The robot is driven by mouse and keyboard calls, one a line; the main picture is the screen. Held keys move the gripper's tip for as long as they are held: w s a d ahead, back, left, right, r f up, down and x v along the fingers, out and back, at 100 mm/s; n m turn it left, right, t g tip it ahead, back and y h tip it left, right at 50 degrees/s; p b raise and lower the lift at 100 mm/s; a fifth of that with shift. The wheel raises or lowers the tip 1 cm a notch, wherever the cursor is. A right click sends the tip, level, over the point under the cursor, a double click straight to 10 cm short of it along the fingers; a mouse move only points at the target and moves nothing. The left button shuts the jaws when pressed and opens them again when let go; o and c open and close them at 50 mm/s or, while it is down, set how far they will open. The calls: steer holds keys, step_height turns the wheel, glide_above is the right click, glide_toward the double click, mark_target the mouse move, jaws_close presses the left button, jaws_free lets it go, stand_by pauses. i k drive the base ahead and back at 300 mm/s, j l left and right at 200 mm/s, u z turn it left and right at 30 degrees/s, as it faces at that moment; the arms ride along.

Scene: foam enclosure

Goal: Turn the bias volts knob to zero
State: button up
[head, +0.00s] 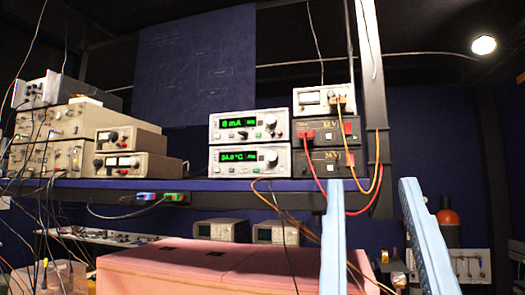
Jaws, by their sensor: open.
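I cannot tell which knob is the bias volts knob, as the labels are too small to read. Two digital units (215,170) are stacked mid-shelf with green displays and a white round knob (270,120) at the upper one's right. Two beige meter units (150,142) sit to the left, with dark knobs on their fronts. Two pale blue bars at the lower right look like the fingers of my gripper (371,190). They are apart, with nothing held between them, in front of the shelf.
Red and yellow cables (379,160) hang from the box stack past the shelf edge (240,186). A pink foam block (190,270) lies below the shelf. Larger beige instruments (50,155) and tangled wires fill the left.

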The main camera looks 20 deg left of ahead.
mark_target(113, 136)
steer(key=u, duration=1.3)
